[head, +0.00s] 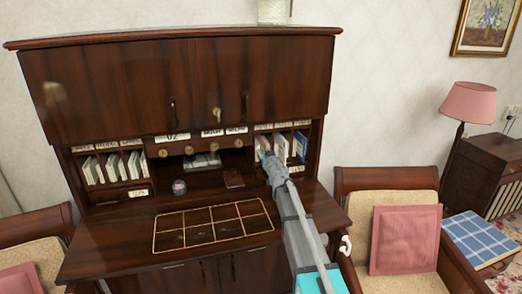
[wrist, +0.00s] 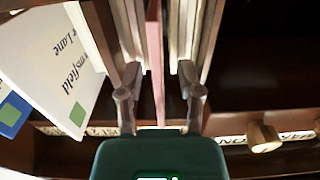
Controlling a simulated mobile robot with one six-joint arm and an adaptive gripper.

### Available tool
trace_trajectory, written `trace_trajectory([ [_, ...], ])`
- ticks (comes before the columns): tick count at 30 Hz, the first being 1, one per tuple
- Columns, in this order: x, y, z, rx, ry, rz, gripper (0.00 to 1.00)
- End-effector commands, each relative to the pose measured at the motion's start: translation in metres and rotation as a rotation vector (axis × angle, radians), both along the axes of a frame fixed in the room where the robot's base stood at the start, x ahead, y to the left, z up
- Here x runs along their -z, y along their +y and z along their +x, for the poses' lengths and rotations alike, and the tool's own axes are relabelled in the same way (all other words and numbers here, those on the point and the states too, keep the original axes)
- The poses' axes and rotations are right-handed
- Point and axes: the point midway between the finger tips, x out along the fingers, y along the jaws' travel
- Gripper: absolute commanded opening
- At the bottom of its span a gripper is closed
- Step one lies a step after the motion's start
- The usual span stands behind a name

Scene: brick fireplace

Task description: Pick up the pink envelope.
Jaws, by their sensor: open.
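The pink envelope (wrist: 154,45) stands on edge in a slot of the desk's right pigeonhole section, seen as a thin pink strip in the wrist view. My gripper (wrist: 159,72) is open, with one finger on each side of the pink strip. I cannot tell whether either finger touches it.
White envelopes or cards (wrist: 60,70) with writing stand beside the left finger. A wooden divider and knob (wrist: 263,137) are on the right. In the head view, a gold-lined grid (head: 213,224) lies on the desk (head: 110,240); chairs flank it.

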Motion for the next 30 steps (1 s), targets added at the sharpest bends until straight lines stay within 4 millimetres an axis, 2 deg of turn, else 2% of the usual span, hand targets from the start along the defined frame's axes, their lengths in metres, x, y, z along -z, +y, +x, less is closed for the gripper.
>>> trace_trajectory([
  [3, 0.0000, 0.0012, 0.0062, 0.000, 0.000, 0.000, 0.47],
  [19, 0.0000, 0.0012, 0.0056, 0.000, 0.000, 0.000, 0.47],
  [20, 0.0000, 0.0012, 0.0056, 0.000, 0.000, 0.000, 0.45],
  [27, 0.0000, 0.0011, 0.0056, 0.000, 0.000, 0.000, 0.01],
  [30, 0.0000, 0.0011, 0.0056, 0.000, 0.000, 0.000, 0.00],
])
